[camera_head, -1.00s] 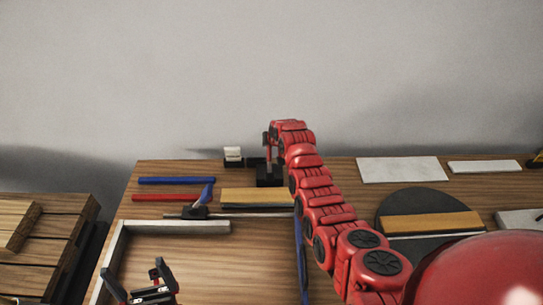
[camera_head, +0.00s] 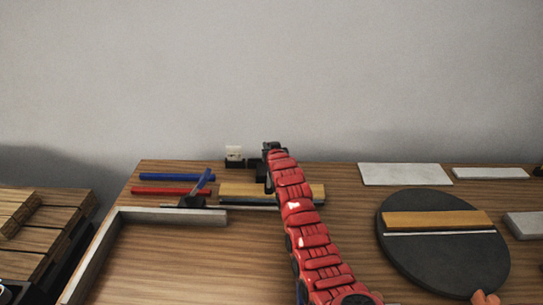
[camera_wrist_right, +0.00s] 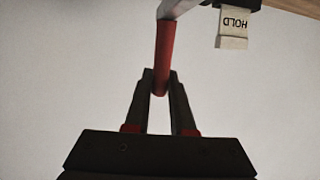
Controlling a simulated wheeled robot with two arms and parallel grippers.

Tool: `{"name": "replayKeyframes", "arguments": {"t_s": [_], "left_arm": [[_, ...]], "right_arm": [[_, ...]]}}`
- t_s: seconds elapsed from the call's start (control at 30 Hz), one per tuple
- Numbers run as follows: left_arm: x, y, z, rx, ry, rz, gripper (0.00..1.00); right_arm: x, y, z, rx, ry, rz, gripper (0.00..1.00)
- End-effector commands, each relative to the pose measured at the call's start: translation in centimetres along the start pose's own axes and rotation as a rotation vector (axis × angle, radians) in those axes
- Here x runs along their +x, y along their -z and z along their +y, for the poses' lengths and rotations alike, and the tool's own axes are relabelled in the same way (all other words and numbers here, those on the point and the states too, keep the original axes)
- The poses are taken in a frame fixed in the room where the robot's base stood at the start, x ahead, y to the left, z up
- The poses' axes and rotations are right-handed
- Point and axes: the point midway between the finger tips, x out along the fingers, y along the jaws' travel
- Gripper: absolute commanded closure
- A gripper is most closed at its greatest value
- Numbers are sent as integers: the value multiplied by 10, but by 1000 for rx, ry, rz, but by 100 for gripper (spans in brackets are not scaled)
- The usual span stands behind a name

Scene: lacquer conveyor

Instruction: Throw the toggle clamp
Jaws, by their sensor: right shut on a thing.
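The toggle clamp's red handle (camera_wrist_right: 164,55) stands between the fingertips of my right gripper (camera_wrist_right: 159,88) in the right wrist view. The gripper is shut on it. A pale metal lever (camera_wrist_right: 178,8) runs from the handle's top out of the picture. In the head view my right gripper (camera_head: 270,152) is at the back edge of the table, and my red arm hides most of the clamp there. My left gripper is not in view.
A blue lever on a dark base (camera_head: 192,202) and blue and red bars (camera_head: 170,190) lie left of my arm. A grey rail (camera_head: 170,216) borders the front left. A dark round disc (camera_head: 440,265) bears a yellow bar on the right. A wooden crate (camera_head: 40,240) stands far left.

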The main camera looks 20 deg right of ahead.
Motion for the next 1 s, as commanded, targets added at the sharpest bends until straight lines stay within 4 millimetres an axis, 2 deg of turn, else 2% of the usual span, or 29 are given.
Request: {"name": "replayKeyframes", "arguments": {"t_s": [0.47,0.5,0.63,0.67,1.0], "left_arm": [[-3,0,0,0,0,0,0],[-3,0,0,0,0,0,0],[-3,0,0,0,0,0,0],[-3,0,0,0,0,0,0],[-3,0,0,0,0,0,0]], "right_arm": [[1,-5,-1,-5,1,5,100],[1,-5,-1,-5,1,4,74],[1,-4,-1,-4,1,6,51],[1,-4,-1,-4,0,7,48],[0,-3,0,-4,0,9,48]]}}
